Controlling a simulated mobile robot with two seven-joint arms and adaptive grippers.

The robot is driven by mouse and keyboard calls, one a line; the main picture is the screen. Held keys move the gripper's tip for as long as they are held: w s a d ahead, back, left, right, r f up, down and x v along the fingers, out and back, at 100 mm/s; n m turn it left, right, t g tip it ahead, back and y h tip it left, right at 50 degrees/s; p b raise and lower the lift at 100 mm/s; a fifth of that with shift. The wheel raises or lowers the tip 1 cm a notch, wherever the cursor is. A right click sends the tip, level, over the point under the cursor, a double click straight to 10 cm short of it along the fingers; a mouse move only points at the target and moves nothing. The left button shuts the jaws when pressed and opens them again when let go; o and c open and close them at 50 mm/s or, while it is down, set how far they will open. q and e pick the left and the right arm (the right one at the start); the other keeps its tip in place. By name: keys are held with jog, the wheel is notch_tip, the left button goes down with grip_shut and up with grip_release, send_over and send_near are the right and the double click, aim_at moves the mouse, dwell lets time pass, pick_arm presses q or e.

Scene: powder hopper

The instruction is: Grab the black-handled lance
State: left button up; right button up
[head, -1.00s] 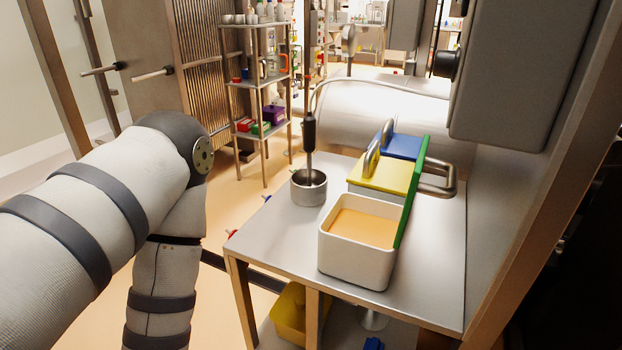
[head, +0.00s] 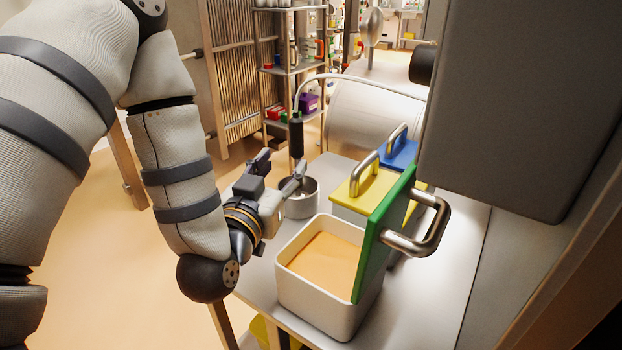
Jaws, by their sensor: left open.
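The black-handled lance (head: 296,134) stands upright in a round metal cup (head: 303,203) on the steel table. Its black grip is in the upper part, and a pale hose curves from its top to the right. My left gripper (head: 283,166) is open, with its two fingers apart, just in front of the cup and below the black grip. It appears empty. Part of the cup and the lance's lower end are hidden by the gripper and the cup wall. My right gripper is not in view.
A white bin of orange powder (head: 323,264) stands right of my gripper, with a green lid (head: 384,232) upright at its side. Behind are bins with a yellow lid (head: 352,190) and a blue lid (head: 398,155). A large grey housing (head: 520,100) hangs at the right.

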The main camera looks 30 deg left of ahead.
aim_at(294, 149)
pick_arm(q)
jog(key=x, duration=0.9)
jog(key=shift+f, duration=0.25)
jog(key=shift+r, duration=0.15)
grip_shut()
